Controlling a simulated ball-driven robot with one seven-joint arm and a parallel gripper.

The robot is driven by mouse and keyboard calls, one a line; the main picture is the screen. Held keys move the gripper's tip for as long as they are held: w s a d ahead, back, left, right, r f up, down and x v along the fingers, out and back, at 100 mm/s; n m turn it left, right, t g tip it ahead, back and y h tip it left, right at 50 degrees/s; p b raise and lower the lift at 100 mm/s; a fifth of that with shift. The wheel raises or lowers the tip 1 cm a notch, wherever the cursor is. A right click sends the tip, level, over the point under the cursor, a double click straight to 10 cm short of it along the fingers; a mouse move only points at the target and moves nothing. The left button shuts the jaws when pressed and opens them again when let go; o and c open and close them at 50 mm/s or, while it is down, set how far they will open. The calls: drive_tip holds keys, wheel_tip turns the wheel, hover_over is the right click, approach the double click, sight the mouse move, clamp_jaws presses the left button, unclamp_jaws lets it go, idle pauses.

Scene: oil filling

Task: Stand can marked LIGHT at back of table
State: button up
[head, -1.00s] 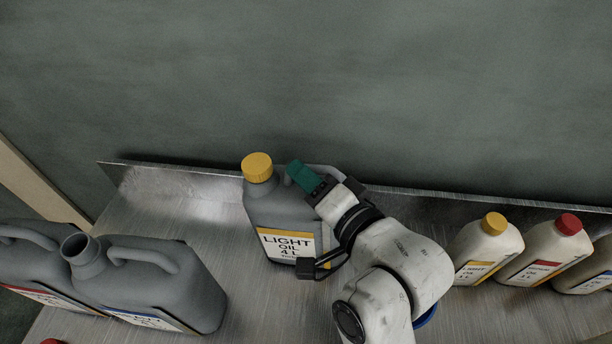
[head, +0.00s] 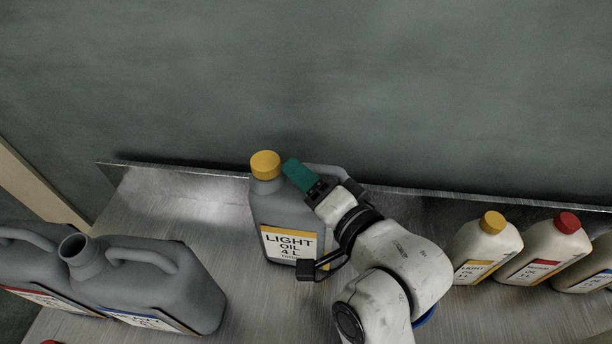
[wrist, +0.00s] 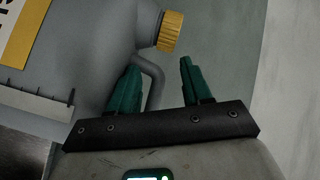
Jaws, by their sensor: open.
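The grey can marked LIGHT (head: 285,210) with a yellow cap stands upright at the back of the metal table, close to the raised back edge. Its label faces the front. My gripper (head: 299,174) is at the can's upper right side, by its handle, and partly hides it. In the wrist view the can (wrist: 85,50) fills the left side. The open green fingers of my gripper (wrist: 159,65) have part of the grey handle (wrist: 154,84) showing between them, apart from the right finger. I cannot tell whether the left finger touches the can.
An uncapped grey can (head: 165,280) stands front left, beside another grey can (head: 22,258). Several small white bottles, including a yellow-capped one (head: 489,247) and a red-capped one (head: 545,249), stand at the right. The table (head: 165,215) is clear left of the LIGHT can.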

drive_tip(key=p+v, duration=0.2)
drive_tip(key=v, duration=0.8)
drive_tip(key=shift+s+d+r+p, duration=0.2)
drive_tip(key=shift+r+p, duration=0.05)
drive_tip(key=shift+p, duration=0.15)
drive_tip(key=shift+f, duration=0.1)
